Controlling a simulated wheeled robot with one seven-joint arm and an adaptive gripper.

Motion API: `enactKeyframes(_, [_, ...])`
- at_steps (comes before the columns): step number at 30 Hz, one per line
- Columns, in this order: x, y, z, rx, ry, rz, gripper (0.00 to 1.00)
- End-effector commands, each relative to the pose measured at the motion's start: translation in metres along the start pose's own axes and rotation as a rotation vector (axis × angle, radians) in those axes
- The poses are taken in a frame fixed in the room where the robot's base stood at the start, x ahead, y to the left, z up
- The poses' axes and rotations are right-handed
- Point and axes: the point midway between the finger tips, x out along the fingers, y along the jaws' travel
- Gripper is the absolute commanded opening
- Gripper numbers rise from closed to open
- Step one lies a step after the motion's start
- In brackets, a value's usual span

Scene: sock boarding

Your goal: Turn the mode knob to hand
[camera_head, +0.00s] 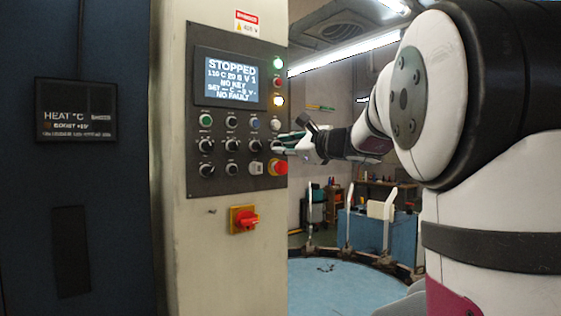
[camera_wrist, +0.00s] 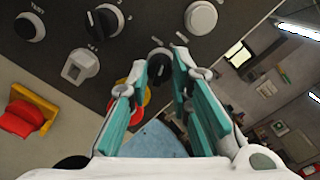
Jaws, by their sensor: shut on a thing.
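The grey control panel (camera_head: 222,180) has several black knobs with white pointers. My gripper (camera_head: 283,148) is at its right edge, level with the black knob (camera_head: 276,147) at the end of a row. In the wrist view my gripper (camera_wrist: 162,60), with teal finger pads, has its fingertips on either side of that black knob (camera_wrist: 159,62) and is shut on it. The knob's label and exact pointing are too small or covered to read. The screen (camera_head: 228,80) reads "STOPPED", "NO KEY" and "NO FAULT".
A red emergency button (camera_head: 279,168) sits just below my gripper, partly behind a finger in the wrist view. A red switch on a yellow plate (camera_head: 244,219) is lower on the cabinet. Open room lies right of the cabinet.

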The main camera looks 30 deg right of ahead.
Motion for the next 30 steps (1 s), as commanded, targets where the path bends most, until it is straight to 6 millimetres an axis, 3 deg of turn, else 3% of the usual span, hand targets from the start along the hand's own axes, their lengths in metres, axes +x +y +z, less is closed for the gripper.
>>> enactKeyframes(13, [0.0011,0.0011,-0.0011,-0.298,0.012,0.004,0.0])
enactKeyframes(30, [0.0001,-0.0001,0.0006,-0.377,0.017,0.006,0.0])
